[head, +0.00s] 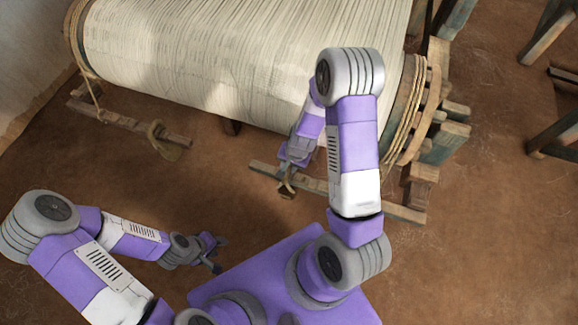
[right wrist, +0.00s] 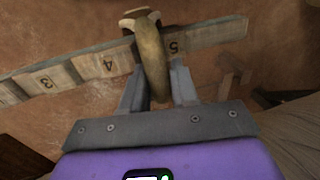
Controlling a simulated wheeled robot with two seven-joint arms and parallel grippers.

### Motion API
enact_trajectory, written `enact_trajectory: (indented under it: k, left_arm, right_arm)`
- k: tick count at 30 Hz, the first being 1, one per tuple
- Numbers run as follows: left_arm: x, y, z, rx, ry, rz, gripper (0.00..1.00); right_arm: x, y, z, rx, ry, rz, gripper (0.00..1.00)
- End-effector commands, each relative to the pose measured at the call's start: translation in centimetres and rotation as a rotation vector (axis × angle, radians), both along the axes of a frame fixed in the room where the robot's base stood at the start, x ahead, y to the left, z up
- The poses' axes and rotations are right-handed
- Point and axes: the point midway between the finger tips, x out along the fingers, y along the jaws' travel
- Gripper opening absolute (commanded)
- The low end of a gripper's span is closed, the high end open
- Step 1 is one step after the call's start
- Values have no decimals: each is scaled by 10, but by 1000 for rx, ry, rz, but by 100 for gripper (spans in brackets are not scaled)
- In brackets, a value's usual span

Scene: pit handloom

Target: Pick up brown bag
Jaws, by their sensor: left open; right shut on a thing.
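My right gripper (head: 290,173) is at the right end of the loom, low over a wooden plank (head: 388,207). It is shut on a small brown bag (head: 286,189), mostly hidden behind the gripper in the head view. In the right wrist view the brown bag (right wrist: 150,60) sits between the two fingers (right wrist: 158,88), narrow and curved, in front of the plank (right wrist: 215,36) with numbers on it. I cannot tell whether it still touches the plank. A similar olive-brown bag (head: 165,142) is on the left plank (head: 115,118). My left gripper (head: 216,257) is open and empty, low at the left.
The loom's big roller of pale warp threads (head: 240,50) spans the back, with rope (head: 412,105) wound at its right end. Wooden legs (head: 548,35) stand at the upper right. Bare brown floor (head: 480,250) is clear at the lower right.

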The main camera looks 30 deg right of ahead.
Motion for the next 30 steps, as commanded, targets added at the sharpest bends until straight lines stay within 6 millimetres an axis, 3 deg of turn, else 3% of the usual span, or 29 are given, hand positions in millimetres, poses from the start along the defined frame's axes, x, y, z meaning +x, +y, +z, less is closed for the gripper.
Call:
enact_trajectory:
  k: [4,12,30]
  left_arm:
    - [0,0,7,0,0,0,43]
    - [0,0,6,0,0,0,43]
    - [0,0,6,0,0,0,43]
  right_arm:
    - [1,1,14,1,-3,3,0]
    - [-13,17,12,3,0,1,0]
    - [-70,84,12,3,0,4,0]
